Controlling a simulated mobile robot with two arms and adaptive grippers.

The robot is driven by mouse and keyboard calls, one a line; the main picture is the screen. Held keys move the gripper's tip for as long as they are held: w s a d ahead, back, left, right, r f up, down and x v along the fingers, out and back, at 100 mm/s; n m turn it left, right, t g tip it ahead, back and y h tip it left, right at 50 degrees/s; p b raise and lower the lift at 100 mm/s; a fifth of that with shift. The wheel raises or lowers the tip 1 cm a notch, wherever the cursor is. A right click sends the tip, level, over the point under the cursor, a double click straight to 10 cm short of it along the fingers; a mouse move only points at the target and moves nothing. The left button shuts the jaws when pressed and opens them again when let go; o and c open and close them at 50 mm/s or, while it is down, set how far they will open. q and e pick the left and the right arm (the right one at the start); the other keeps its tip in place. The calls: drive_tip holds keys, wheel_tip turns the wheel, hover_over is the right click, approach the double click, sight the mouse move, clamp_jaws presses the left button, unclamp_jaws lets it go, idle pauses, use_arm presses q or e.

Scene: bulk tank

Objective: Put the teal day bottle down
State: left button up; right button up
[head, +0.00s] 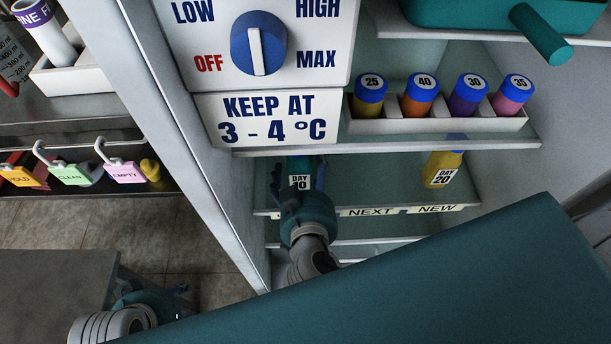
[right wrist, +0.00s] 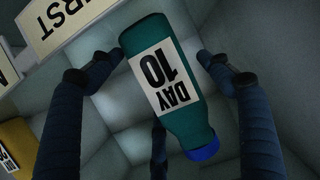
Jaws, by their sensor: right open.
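The teal day bottle (head: 300,165), labelled DAY 10, is at the left end of the lower fridge shelf (head: 375,180). My right gripper (head: 298,185) reaches in around it from the front. In the right wrist view the bottle (right wrist: 165,85) shows its blue cap at the lower right. The fingers of my right gripper (right wrist: 160,70) are spread on both sides of it, with a visible gap at each side. Whether its base rests fully on the shelf is hidden. My left gripper (head: 165,298) is low at the left, outside the fridge, its fingers barely visible.
A yellow DAY 20 bottle (head: 442,168) stands further right on the same shelf, above the NEW label (head: 437,209). A rack (head: 435,125) of capped vials sits on the shelf above. The fridge's left wall (head: 190,150) is close beside my right arm. The shelf's middle is clear.

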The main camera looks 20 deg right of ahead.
drive_tip(key=v, duration=1.2)
